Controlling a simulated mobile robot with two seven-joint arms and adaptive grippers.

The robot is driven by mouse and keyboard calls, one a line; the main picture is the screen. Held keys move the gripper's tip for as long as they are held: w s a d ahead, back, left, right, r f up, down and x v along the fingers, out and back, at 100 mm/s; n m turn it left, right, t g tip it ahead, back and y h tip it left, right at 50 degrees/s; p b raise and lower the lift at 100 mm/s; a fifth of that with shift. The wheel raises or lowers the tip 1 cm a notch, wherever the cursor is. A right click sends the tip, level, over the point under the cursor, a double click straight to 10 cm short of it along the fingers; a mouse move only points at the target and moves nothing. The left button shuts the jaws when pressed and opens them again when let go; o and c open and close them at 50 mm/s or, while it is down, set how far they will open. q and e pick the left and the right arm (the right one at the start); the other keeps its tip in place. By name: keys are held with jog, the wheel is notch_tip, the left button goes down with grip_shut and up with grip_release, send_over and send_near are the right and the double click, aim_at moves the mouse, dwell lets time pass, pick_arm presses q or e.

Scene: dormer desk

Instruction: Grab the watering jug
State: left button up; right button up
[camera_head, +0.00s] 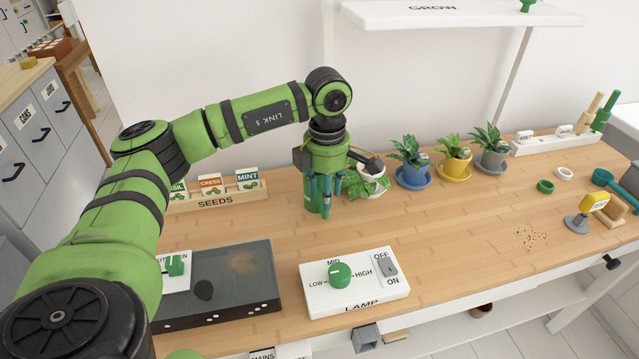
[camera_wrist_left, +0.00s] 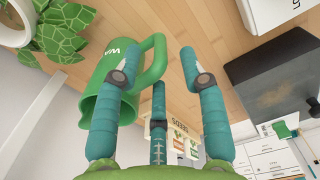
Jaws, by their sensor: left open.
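The watering jug (camera_head: 311,199) is green and stands on the desk, partly hidden behind my left gripper in the head view. In the left wrist view the jug (camera_wrist_left: 103,88) shows its spout, white lettering and its loop handle. My left gripper (camera_head: 326,207) is open, pointing down at the jug. In the wrist view its teal fingers (camera_wrist_left: 160,66) are spread, with the handle between the two front fingertips. I cannot tell whether any finger touches it. My right gripper is not in view.
A white-potted plant (camera_head: 371,184) stands close right of the jug, with more potted plants (camera_head: 411,165) beyond. A seed rack (camera_head: 215,200) is behind left. A lamp control box (camera_head: 355,283) and dark tray (camera_head: 225,285) lie in front. The desk's middle right is mostly clear.

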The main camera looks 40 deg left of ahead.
aim_at(326, 217)
pick_arm(q)
jog(key=shift+s+f+p, duration=0.2)
jog(key=shift+f+p, duration=0.2)
jog(key=shift+f, duration=0.75)
notch_tip(326, 217, down, 2)
jog(key=shift+w+f, duration=0.1)
jog(key=shift+f, duration=0.25)
grip_shut()
jog(key=shift+w+r, duration=0.1)
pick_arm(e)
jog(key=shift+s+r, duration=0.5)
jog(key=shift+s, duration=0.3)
pick_arm(q)
jog(key=shift+r, duration=0.1)
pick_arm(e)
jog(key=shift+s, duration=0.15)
